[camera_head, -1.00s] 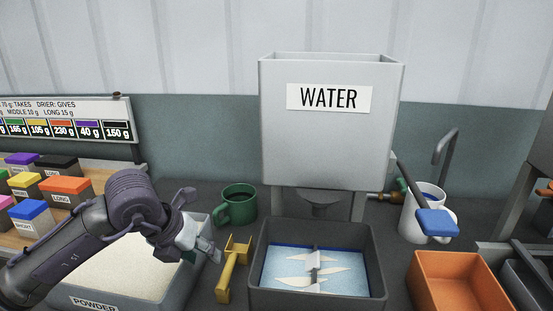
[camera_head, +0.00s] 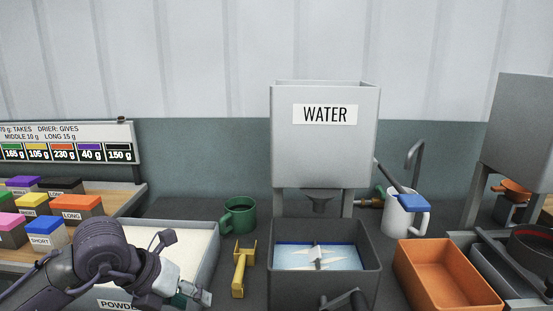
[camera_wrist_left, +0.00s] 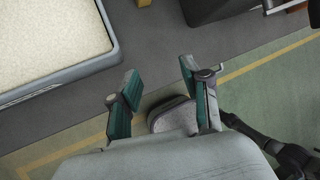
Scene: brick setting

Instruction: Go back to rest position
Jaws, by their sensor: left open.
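My left gripper (camera_head: 190,288) is low at the lower left of the head view, in front of the powder tray (camera_head: 205,260). In the left wrist view my left gripper (camera_wrist_left: 158,80) has its two green-padded fingers apart with nothing between them. The pale powder in the tray (camera_wrist_left: 112,42) lies to the upper left there, apart from the fingers. My right gripper cannot be made out in either view.
Coloured blocks (camera_head: 82,207) sit left. A dark part (camera_head: 345,300) at the bottom is unclear.

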